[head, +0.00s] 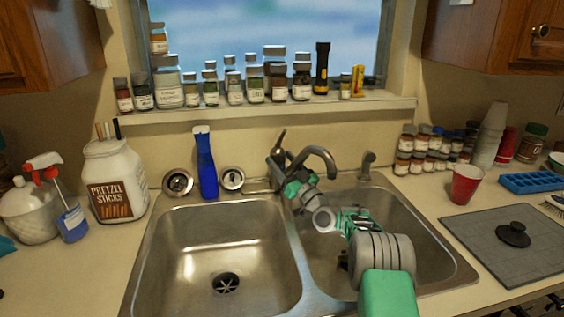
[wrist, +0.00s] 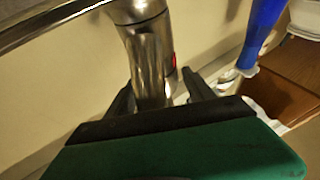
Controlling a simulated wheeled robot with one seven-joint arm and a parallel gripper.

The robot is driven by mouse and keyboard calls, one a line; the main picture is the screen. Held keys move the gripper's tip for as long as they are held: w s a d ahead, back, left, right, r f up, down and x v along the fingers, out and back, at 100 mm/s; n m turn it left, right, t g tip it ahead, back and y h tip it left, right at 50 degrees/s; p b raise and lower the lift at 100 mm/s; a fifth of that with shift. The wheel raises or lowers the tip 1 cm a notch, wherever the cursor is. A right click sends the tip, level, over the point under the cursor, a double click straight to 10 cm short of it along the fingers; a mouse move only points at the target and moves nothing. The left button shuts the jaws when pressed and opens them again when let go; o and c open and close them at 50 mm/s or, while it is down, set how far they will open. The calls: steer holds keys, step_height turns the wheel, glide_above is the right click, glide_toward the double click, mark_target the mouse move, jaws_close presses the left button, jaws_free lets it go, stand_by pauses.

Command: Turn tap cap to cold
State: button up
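The metal tap (head: 275,168) stands behind the double sink, with its spout arching right and a dark lever on the cap (head: 281,138) pointing up. In the wrist view a metal tap column (wrist: 148,70) rises between my gripper's fingers, and a small red mark (wrist: 174,62) shows on the metal part behind it. My gripper (head: 293,184) is at the tap, just below the spout. In the wrist view my gripper (wrist: 160,97) has its two dark fingers apart, one on each side of the column, with a gap at the right finger. Contact is unclear.
A blue bottle (head: 206,165) stands left of the tap, and it also shows in the wrist view (wrist: 262,25). A side sprayer (head: 367,165) stands to the right. Several jars line the window sill (head: 270,107) behind.

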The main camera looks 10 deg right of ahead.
steer(key=c, duration=1.1)
steer(key=y+b, duration=0.1)
steer(key=b, duration=0.1)
steer(key=f+n+g+y+b, duration=0.1)
steer(key=b, duration=0.2)
steer(key=shift+w+d+b, duration=0.1)
steer(key=shift+d+b, duration=0.05)
steer(key=shift+b, duration=0.15)
steer(key=n+g+y+b, duration=0.1)
steer(key=b, duration=0.1)
steer(key=shift+r+y+b, duration=0.15)
steer(key=shift+y+b, duration=0.25)
steer(key=shift+r+n+g+y+b, duration=0.3)
steer(key=shift+r+n+g+y, duration=0.1)
steer(key=shift+y, duration=0.1)
steer(key=o, duration=1.3)
steer(key=shift+d, duration=0.1)
steer(key=shift+o, duration=0.2)
steer(key=shift+f, duration=0.1)
